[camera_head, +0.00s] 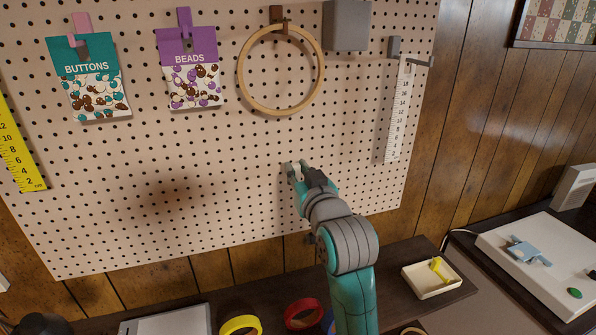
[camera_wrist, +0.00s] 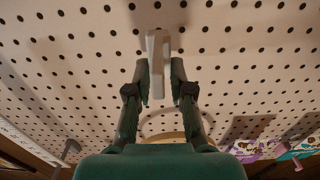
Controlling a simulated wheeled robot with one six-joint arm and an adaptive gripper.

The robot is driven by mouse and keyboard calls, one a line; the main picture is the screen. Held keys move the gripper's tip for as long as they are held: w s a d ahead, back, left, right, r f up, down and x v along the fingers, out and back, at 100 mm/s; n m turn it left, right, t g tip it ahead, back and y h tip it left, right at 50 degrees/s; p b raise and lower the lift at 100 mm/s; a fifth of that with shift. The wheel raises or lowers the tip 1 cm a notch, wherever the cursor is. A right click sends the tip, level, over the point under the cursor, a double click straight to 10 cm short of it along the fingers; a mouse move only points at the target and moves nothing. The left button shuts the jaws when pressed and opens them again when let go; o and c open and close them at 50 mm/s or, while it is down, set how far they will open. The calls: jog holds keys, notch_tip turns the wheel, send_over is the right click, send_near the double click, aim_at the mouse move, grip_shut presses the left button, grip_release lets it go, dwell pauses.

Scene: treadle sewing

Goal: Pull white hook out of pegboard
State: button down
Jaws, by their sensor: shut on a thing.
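The white hook (camera_wrist: 156,50) is in the wrist view, between the fingers of my gripper (camera_wrist: 160,75). Its pale upper end lies against or close to the pegboard (camera_wrist: 70,75); I cannot tell whether its pegs sit in the holes. My gripper is shut on the hook's lower part, partly hidden by the fingers. In the head view my gripper (camera_head: 296,170) is at the lower middle-right of the pegboard (camera_head: 230,150), below the wooden hoop. The hook is too small there to tell clearly from the fingertips.
A wooden hoop (camera_head: 241,79), a BUTTONS bag (camera_head: 90,75), a BEADS bag (camera_head: 188,60), a white ruler (camera_head: 398,115) and a yellow ruler (camera_head: 17,150) hang on the board. Below stand a cream tray (camera_head: 430,290) and tape rolls (camera_head: 303,313). Board around my gripper is bare.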

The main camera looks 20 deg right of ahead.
jog(key=shift+s, duration=0.1)
jog(key=shift+s, duration=2.4)
